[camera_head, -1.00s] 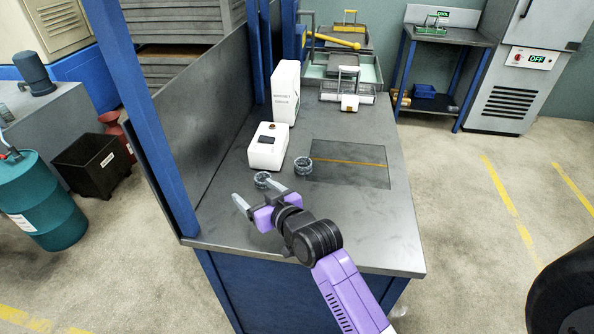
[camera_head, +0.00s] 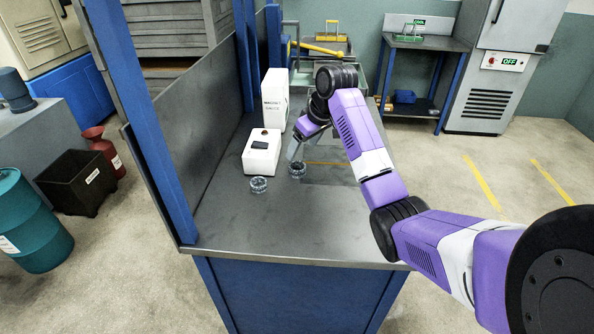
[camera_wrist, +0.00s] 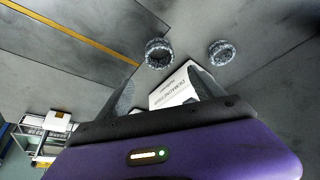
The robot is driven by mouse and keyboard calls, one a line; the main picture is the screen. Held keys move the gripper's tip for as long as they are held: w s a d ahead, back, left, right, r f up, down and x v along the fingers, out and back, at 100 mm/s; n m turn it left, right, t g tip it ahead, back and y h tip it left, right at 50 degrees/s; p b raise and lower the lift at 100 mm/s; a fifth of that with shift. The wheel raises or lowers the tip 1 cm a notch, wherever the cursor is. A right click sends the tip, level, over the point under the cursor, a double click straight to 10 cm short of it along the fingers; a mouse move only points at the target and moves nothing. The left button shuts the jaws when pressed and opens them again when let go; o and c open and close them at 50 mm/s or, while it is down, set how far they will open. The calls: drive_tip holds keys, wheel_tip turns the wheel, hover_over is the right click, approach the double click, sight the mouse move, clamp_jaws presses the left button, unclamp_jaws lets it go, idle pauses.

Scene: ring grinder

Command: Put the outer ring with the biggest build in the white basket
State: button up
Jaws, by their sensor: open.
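Two dark grey metal rings lie on the bench. The left ring (camera_head: 258,184) sits in front of the white device, and the right ring (camera_head: 297,169) is nearer the orange line. In the wrist view the nearer-line ring (camera_wrist: 159,53) is beyond the fingertips and the other ring (camera_wrist: 221,52) is to its right. I cannot tell which is bigger. My gripper (camera_head: 297,148) is open and empty, above and behind the right ring; its fingers (camera_wrist: 163,88) show apart.
A white device (camera_head: 262,152) and a tall white box (camera_head: 276,98) stand behind the rings. A blue post (camera_head: 137,130) and a grey panel (camera_head: 185,130) border the bench's left side. The bench front (camera_head: 275,228) is clear.

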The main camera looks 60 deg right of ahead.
sight(298, 163)
drive_tip(key=shift+s+f, duration=0.1)
drive_tip(key=shift+s, duration=0.1)
drive_tip(key=shift+f, duration=0.35)
drive_tip(key=shift+s+a+p+x, duration=0.1)
drive_tip(key=shift+a+p+x, duration=0.1)
drive_tip(key=shift+x, duration=1.55)
drive_tip(key=shift+s+a+p+x, duration=0.1)
drive_tip(key=shift+s+p+x, duration=0.1)
drive_tip(key=shift+x, duration=1.5)
drive_tip(key=shift+f, duration=0.1)
drive_tip(key=shift+w, duration=0.1)
clamp_jaws()
